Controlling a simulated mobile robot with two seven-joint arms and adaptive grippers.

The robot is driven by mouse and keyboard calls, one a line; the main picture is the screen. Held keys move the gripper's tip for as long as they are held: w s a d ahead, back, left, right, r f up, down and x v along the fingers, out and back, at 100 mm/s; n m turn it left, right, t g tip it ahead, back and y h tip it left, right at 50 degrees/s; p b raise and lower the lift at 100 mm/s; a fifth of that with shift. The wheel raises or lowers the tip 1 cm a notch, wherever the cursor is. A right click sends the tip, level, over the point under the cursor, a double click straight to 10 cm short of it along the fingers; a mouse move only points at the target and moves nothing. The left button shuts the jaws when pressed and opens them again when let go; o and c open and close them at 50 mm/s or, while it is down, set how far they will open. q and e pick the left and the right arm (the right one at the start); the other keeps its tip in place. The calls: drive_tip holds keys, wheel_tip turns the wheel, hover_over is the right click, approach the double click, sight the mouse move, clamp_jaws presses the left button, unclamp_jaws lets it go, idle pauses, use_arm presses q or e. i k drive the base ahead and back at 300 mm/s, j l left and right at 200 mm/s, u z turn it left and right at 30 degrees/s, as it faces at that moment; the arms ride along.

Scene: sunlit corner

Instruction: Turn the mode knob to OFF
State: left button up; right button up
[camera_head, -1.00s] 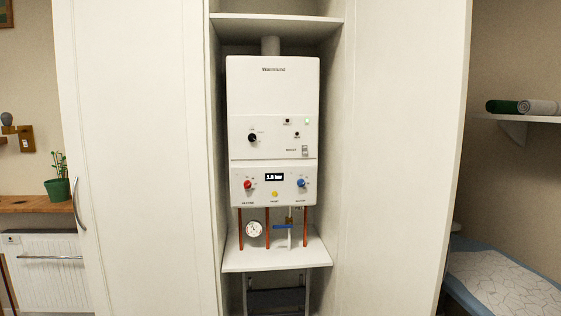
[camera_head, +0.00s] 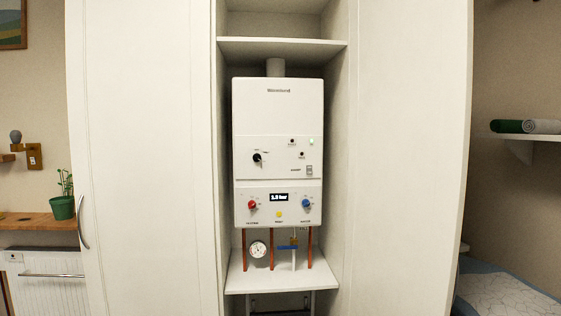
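The white boiler (camera_head: 278,108) hangs inside an open cupboard niche, in the middle of the head view. A black knob (camera_head: 257,158) sits on the left of its middle panel, with small marks around it that are too small to read. Its pointer direction is hard to make out. A red knob (camera_head: 252,204) and a blue knob (camera_head: 306,203) sit lower, on either side of a small display (camera_head: 279,197). Which knob is labelled mode cannot be read. Neither of my grippers is in view.
Below the boiler are copper pipes, a round gauge (camera_head: 257,249), a blue-handled valve (camera_head: 287,247) and a white shelf (camera_head: 283,281). Cupboard panels flank the niche. A potted plant (camera_head: 62,207) stands at left; a bed (camera_head: 510,290) is at right.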

sight(257, 157)
drive_tip(key=z, duration=0.55)
drive_tip(key=i+j+z, duration=0.45)
drive_tip(key=j+z, duration=0.25)
drive_tip(key=j, duration=0.15)
drive_tip(key=i+j, duration=0.1)
drive_tip(key=j, duration=0.2)
drive_tip(key=i+j+z, duration=0.15)
drive_tip(key=j, duration=0.2)
drive_tip(key=i+j, duration=0.1)
drive_tip(key=j, duration=0.2)
